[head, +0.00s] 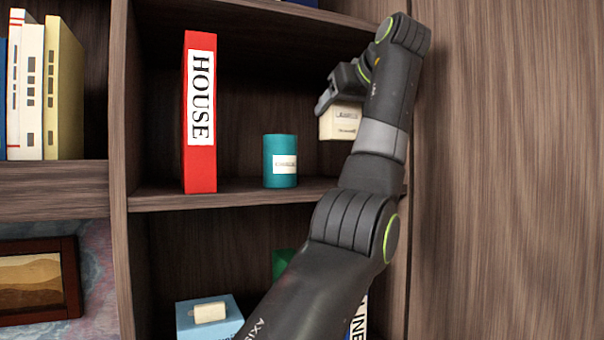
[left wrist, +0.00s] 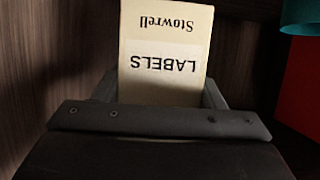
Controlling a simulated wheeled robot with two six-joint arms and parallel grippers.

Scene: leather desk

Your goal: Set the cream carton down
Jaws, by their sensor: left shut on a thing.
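The cream carton (head: 338,125) is in the upper right of the shelf compartment in the head view, partly covered by my left arm. My left gripper (head: 343,90) is shut on it from above, and the carton appears to hang clear above the shelf board (head: 230,197). In the left wrist view the carton (left wrist: 165,45) sits between the fingers of my left gripper (left wrist: 160,92), its printed face reading "LABELS" and "Stowrell" upside down. My right gripper is not in view.
A red binder marked HOUSE (head: 200,115) and a teal canister (head: 280,160) stand on the same shelf, left of the carton. A wooden side wall (head: 500,150) is close on the right. A blue box (head: 208,318) is in the compartment below.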

